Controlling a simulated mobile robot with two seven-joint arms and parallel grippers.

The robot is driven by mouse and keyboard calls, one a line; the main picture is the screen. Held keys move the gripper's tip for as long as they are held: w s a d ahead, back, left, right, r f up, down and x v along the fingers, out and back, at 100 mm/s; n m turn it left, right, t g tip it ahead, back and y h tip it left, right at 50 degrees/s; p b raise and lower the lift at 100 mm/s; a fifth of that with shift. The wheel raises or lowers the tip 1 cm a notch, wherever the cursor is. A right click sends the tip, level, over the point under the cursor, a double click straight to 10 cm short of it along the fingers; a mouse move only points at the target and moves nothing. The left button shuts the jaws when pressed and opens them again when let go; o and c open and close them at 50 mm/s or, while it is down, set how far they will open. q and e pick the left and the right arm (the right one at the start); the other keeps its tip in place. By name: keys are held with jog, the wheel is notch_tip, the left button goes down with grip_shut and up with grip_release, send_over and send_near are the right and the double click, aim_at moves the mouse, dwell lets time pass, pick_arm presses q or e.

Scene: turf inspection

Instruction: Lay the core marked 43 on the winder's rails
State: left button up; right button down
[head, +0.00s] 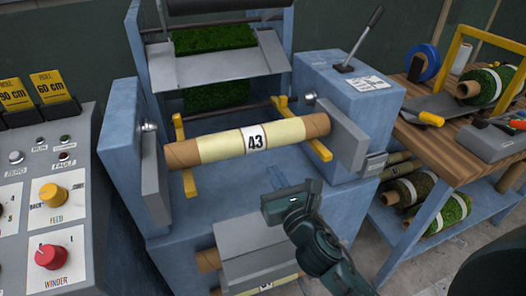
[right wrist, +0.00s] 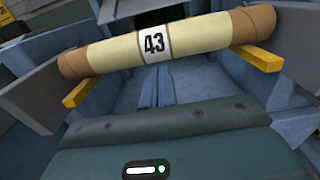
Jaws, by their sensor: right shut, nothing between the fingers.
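The core marked 43 (head: 222,144) is a brown cardboard tube with cream bands and a white label. It lies across the winder's two yellow rails (head: 189,182) (head: 320,149), between the two grey side plates. In the right wrist view the core (right wrist: 200,36) spans above the yellow rails (right wrist: 258,56), with its label facing me. My right gripper (head: 285,204) is shut and empty, below and in front of the core and apart from it. My left gripper is not in view.
A control panel (head: 58,190) with a yellow and a red knob stands at left. More cores (head: 208,260) lie in a holder below the winder. A wooden bench (head: 450,140) with turf rolls stands at right. A lever (head: 365,38) rises from the winder's right housing.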

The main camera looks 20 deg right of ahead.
aim_at(259, 146)
jog(key=w, duration=0.6)
jog(key=shift+w+a, duration=0.15)
jog(key=shift+w, duration=0.7)
